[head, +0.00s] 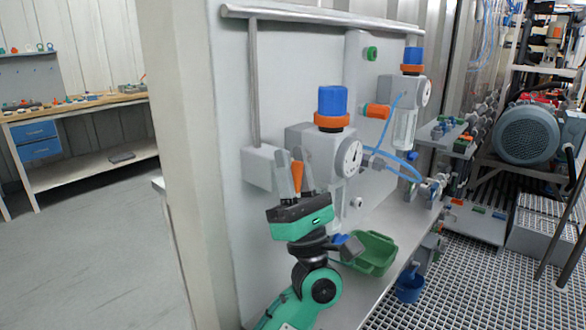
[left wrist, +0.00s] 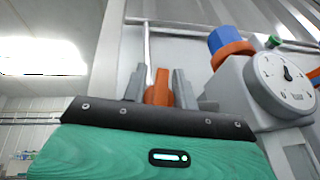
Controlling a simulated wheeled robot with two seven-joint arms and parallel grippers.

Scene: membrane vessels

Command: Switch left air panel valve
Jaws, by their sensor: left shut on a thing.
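The left air panel valve has an orange handle (head: 297,177) at the grey block (head: 258,168) on the left of the air unit. My left gripper (head: 296,172) is upright with its two grey fingers on either side of this handle, shut on it. In the left wrist view the orange handle (left wrist: 160,88) stands upright between the fingers (left wrist: 157,86). The grey air unit (head: 310,140) beside it has a blue and orange knob (head: 333,103) on top and a round gauge (head: 352,157). The fingers hide part of the handle and its mount. My right gripper is not in view.
A second air unit (head: 404,95) with an orange fitting (head: 376,111) is further right. A green bin (head: 371,262) sits on the shelf below. A blue hose (head: 390,160) runs between the units. A workbench (head: 75,105) stands far left, with open floor before it.

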